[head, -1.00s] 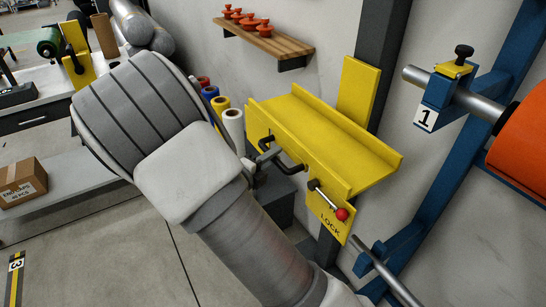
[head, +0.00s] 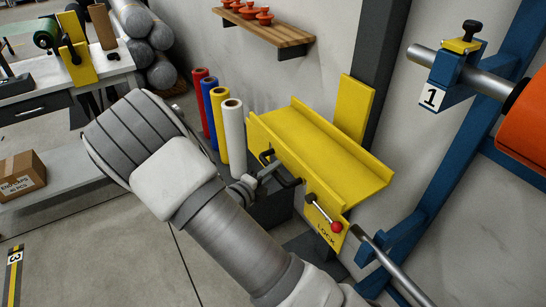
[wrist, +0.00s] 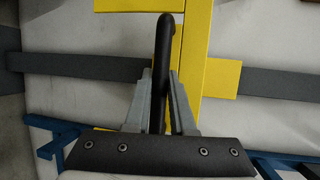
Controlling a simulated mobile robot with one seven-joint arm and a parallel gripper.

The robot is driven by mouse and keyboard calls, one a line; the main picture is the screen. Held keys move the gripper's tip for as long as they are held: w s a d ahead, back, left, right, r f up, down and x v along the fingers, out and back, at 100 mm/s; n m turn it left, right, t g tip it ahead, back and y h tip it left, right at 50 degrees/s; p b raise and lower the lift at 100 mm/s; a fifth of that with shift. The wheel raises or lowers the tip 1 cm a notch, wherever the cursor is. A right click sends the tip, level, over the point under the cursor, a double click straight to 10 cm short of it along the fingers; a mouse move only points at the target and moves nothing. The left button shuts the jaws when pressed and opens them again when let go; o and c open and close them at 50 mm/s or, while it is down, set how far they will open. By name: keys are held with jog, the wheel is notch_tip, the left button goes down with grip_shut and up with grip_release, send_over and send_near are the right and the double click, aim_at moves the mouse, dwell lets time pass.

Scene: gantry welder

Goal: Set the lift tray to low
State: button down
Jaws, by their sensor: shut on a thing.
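The lift tray (head: 335,150) is a yellow trough on the dark upright post. A black bar handle (head: 291,183) sticks out from its front face. My gripper (head: 262,178) is shut on this handle; my arm reaches it from below left. In the wrist view my gripper's fingers (wrist: 162,90) stand on both sides of the black handle (wrist: 164,45). A lock lever with a red knob (head: 337,227) sits on a yellow plate marked LOCK under the tray's right part. No low mark is visible.
Red, blue, yellow and white rolls (head: 233,135) stand close left of the tray. A blue frame (head: 440,175) with metal bars stands close on the right. Open floor (head: 110,240) lies left of my arm.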

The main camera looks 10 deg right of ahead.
notch_tip(320, 180, down, 11)
jog(key=b, duration=0.2)
jog(key=shift+s+b, duration=0.25)
jog(key=shift+b, duration=0.05)
jog(key=c, duration=0.9)
grip_release()
jog(key=shift+w, duration=0.1)
jog(key=shift+o, duration=0.7)
jog(key=shift+r, duration=0.15)
jog(key=p+v, duration=0.4)
jog(key=v, duration=1.3)
jog(key=shift+a, duration=0.2)
